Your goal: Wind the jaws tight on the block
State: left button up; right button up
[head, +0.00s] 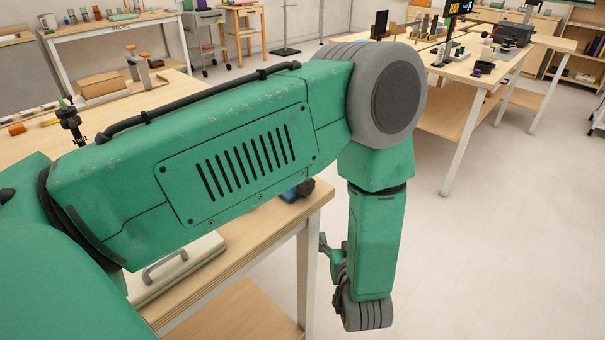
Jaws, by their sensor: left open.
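My green left arm crosses the view and hides much of the near bench. Its forearm hangs down beyond the bench's right edge. My left gripper (325,244) shows only as a small dark part beside the wrist; it is open and I see nothing in it. A blue and dark object (297,190) sits at the bench's right end, mostly hidden behind my arm; I cannot tell whether it is the vise with the jaws. No block is recognisable in view. My right gripper is not in view.
The near wooden bench (262,226) carries a pale case with a grey handle (165,268), a cardboard box (100,85) and a grey upright tool (138,68). Other tables stand at the back left and back right. The pale floor (480,260) at right is clear.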

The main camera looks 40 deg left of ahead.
pick_arm(q)
jog(key=s+d+r+n+g+y+p, duration=0.15)
jog(key=d+r+n+g+y, duration=0.3)
jog(key=r, duration=0.45)
jog(key=n+g+y+p, duration=0.3)
jog(key=n+g+y, duration=0.1)
jog(key=n+g, duration=0.1)
send_near(309, 189)
jog(key=shift+t, duration=0.25)
jog(key=a, duration=0.6)
jog(key=shift+w+r+p, duration=0.1)
jog(key=shift+r+p, duration=0.1)
jog(key=shift+p, duration=0.2)
jog(key=shift+w+a+r, duration=0.1)
jog(key=shift+a, duration=1.55)
jog(key=shift+a+f, duration=0.25)
jog(key=shift+a, duration=0.1)
jog(key=shift+d, duration=0.1)
jog(key=c, duration=1.1)
jog(key=shift+d, duration=0.15)
jog(key=shift+c, duration=0.2)
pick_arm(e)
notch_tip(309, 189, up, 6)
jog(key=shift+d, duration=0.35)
